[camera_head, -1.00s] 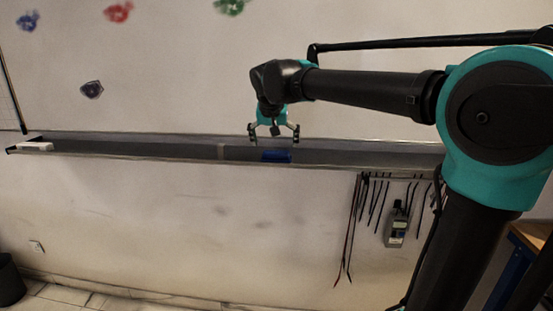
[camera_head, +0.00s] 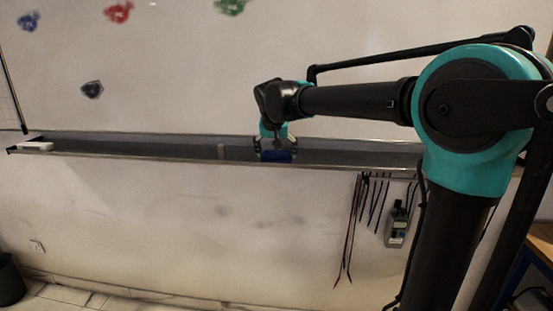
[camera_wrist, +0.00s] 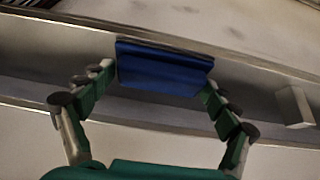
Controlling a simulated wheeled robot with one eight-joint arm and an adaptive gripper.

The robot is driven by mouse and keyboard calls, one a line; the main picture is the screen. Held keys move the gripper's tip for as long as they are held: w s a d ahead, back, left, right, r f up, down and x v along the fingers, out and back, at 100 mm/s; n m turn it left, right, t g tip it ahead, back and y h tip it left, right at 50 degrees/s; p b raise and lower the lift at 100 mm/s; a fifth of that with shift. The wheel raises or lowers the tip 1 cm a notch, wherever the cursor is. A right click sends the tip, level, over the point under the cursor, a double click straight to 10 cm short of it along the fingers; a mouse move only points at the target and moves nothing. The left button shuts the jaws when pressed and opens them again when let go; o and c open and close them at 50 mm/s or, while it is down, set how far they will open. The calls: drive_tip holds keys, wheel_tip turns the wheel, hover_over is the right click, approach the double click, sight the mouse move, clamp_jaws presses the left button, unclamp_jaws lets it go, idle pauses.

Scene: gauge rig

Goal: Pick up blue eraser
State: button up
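The blue eraser (camera_head: 277,156) lies in the long dark tray (camera_head: 130,149) below the whiteboard. My gripper (camera_head: 276,149) is down at the tray, right over the eraser. In the wrist view the eraser (camera_wrist: 162,69) sits between the two fingertips of my gripper (camera_wrist: 160,78), one at each end of it. The fingers are spread, and the gaps to the eraser's ends look small; I cannot tell whether either finger touches it.
A white block (camera_head: 36,146) lies at the tray's far left end. Black cables and a grey device (camera_head: 397,228) hang below the tray on the right.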

sight(277, 152)
drive_tip(key=c, duration=0.3)
drive_tip(key=shift+s, duration=0.1)
drive_tip(key=shift+c, duration=0.7)
drive_tip(key=shift+r, duration=0.25)
drive_tip(key=shift+c, duration=1.4)
wheel_tip(277, 152, up, 20)
drive_tip(key=shift+f, duration=0.2)
